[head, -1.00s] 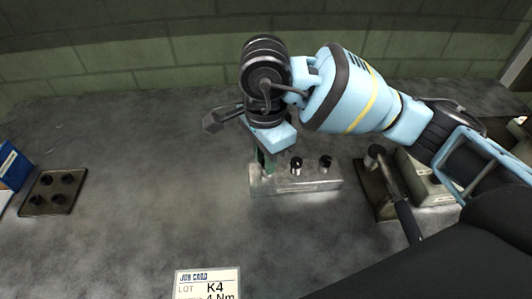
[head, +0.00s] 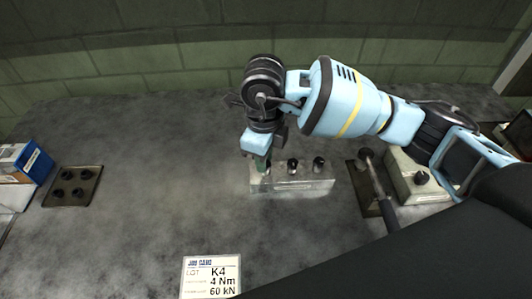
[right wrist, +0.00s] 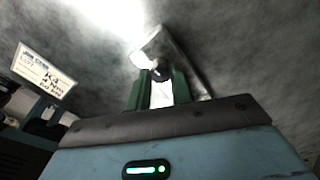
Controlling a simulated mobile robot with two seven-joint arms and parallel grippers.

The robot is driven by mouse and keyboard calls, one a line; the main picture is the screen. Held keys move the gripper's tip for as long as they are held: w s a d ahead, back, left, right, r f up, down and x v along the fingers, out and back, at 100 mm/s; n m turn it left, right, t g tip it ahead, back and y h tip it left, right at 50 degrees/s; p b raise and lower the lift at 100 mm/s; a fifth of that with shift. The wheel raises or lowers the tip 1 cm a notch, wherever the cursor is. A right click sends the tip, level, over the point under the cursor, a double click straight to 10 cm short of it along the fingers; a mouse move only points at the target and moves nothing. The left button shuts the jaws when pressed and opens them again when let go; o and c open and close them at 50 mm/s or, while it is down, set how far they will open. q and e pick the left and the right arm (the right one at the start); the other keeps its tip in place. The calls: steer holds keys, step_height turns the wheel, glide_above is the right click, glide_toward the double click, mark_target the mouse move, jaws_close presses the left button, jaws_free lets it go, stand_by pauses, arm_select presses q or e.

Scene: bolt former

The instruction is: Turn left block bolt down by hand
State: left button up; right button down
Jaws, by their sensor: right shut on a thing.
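A light grey metal block (head: 305,183) lies on the bench, and its top also shows in the right wrist view (right wrist: 178,50). Two dark-headed bolts, the middle one (head: 292,166) and the right one (head: 318,163), stand upright in it. My right gripper (head: 263,169) points down at the block's left end, its green fingers shut on the left bolt. The left bolt is mostly hidden by the gripper in the head view. In the right wrist view the fingers (right wrist: 160,90) flank a bright gap, with a dark bolt head (right wrist: 161,73) just beyond. My left gripper is out of view.
A job card (head: 211,278) reads K4, 4 Nm, 60 kN. A dark plate with several round holes or knobs (head: 73,187) and a blue box (head: 25,162) lie at left. Right of the block are a lever device (head: 377,185) and a grey box with a knob (head: 418,184). The bench between is clear.

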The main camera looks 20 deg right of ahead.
steer(key=m+p, duration=0.1)
steer(key=m, duration=0.1)
steer(key=m+p, duration=0.2)
steer(key=m, duration=0.1)
steer(key=r+m+p, duration=0.1)
steer(key=m, duration=0.1)
steer(key=shift+w+d+p, duration=0.1)
steer(key=shift+w+p, duration=0.05)
steer(key=shift+p, duration=0.15)
steer(key=shift+m, duration=0.7)
steer(key=m, duration=0.1)
steer(key=m+p, duration=0.1)
steer(key=m, duration=0.1)
steer(key=shift+d+f+m, duration=0.1)
steer(key=shift+f+m, duration=0.2)
steer(key=m, duration=0.3)
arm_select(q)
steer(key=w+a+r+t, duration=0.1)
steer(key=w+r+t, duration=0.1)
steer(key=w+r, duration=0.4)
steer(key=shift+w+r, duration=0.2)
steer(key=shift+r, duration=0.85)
arm_select(e)
steer(key=shift+d+m, duration=0.1)
steer(key=shift+m, duration=1.8)
steer(key=c, duration=1.3)
jaws_free()
steer(key=shift+c, duration=0.2)
steer(key=shift+o, duration=0.5)
steer(key=shift+f, duration=0.1)
